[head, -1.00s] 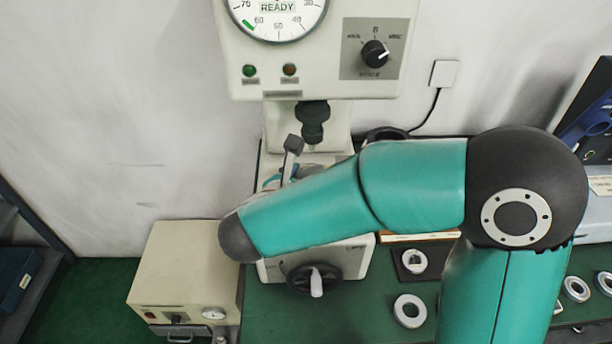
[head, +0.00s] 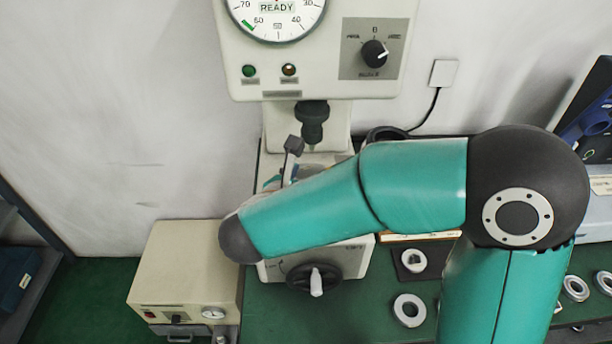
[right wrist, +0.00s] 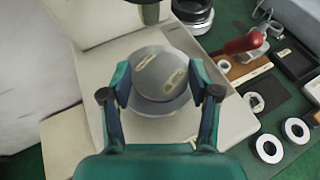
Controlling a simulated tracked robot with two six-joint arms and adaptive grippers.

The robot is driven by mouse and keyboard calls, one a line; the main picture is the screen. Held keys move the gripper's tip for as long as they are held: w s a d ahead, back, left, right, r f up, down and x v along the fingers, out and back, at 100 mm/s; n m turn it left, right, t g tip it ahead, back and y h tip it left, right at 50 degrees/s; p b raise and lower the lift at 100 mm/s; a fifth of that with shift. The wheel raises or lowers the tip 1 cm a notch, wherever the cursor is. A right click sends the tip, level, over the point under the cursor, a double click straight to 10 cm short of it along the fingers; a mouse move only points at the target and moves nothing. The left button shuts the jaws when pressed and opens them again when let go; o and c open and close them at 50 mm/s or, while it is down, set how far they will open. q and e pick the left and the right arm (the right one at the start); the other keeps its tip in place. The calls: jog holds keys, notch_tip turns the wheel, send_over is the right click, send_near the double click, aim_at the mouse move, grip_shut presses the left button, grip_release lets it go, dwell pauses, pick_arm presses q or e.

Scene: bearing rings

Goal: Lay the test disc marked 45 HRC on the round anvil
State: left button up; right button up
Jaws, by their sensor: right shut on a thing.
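My right gripper (right wrist: 162,82) is shut on a grey test disc (right wrist: 158,72), with one finger at each side of its rim. The disc has pale label patches on its top face; their writing is too small to read. Below the disc, in the right wrist view, a wider round grey anvil (right wrist: 160,107) shows at its near rim. The disc overlaps most of the anvil; I cannot tell whether they touch. In the head view my right arm hides the disc and the anvil, and only a small part of the right gripper shows. My left gripper is not in view.
The hardness tester's indenter (head: 313,122) hangs above the anvil area, and its handwheel (head: 315,280) is at the front. A beige box (head: 187,270) stands left.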

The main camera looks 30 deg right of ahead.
jog(key=shift+f+b, duration=0.45)
jog(key=shift+f, duration=0.1)
jog(key=o, duration=1.5)
jog(key=shift+r, duration=0.1)
